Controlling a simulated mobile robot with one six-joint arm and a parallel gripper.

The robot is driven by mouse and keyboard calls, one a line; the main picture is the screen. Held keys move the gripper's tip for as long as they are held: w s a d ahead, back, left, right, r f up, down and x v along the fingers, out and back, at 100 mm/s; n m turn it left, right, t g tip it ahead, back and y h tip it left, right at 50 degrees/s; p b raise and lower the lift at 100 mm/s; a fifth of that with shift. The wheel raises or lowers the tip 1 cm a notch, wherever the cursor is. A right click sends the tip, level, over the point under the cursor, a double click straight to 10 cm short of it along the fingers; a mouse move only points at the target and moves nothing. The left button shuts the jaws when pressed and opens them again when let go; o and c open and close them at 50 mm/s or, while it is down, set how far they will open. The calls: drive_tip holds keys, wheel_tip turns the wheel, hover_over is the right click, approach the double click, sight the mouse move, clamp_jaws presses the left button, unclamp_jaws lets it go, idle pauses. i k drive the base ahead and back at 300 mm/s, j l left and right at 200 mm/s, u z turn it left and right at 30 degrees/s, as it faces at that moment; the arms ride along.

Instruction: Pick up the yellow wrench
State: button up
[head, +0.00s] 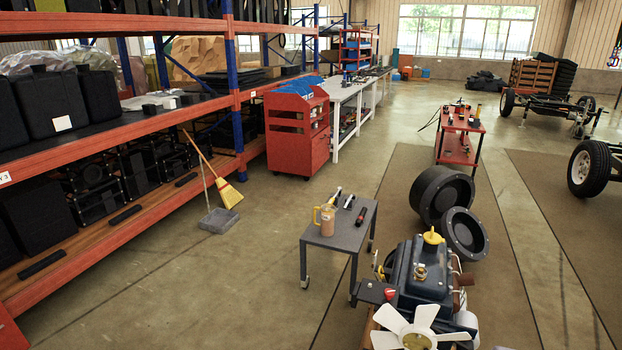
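A small grey table (320,238) stands on the floor right of the middle in the head view. On it lies a slim pale yellowish tool (337,195), near the back left edge; it is too small to tell whether it is a wrench. A dark tool with a pale end (349,201) and a red-and-black tool (361,215) lie to its right. A yellow-handled mug or jug (326,219) stands at the front left of the tabletop. My gripper is not in view.
A blue engine with a white fan (417,330) stands close at the front right, beside the table. Black round housings (445,194) and a red cart (461,145) are behind. Orange shelving (110,232) and a broom with dustpan (219,219) are left. The floor between is open.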

sight(340, 189)
drive_tip(key=i+j+u, duration=0.55)
drive_tip(key=i+u, duration=0.75)
drive_tip(key=i, duration=0.2)
drive_tip(key=i+l+z, duration=0.2)
drive_tip(key=i, duration=0.35)
drive_tip(key=i+l+z, duration=0.1)
drive_tip(key=i+z, duration=0.15)
drive_tip(key=i, duration=0.35)
drive_tip(key=i+z, duration=0.2)
drive_tip(key=i, duration=0.35)
drive_tip(key=i+j+z, duration=0.25)
drive_tip(key=i, duration=0.35)
drive_tip(key=i+j+z, duration=0.2)
drive_tip(key=i, duration=0.35)
drive_tip(key=i+l+z, duration=0.25)
drive_tip(key=i+z, duration=0.2)
drive_tip(key=i+l+z, duration=0.1)
drive_tip(key=i+z, duration=0.85)
drive_tip(key=i+j+z, duration=0.3)
drive_tip(key=i+z, duration=0.2)
drive_tip(key=i+j+z, duration=0.45)
drive_tip(key=k, duration=0.05)
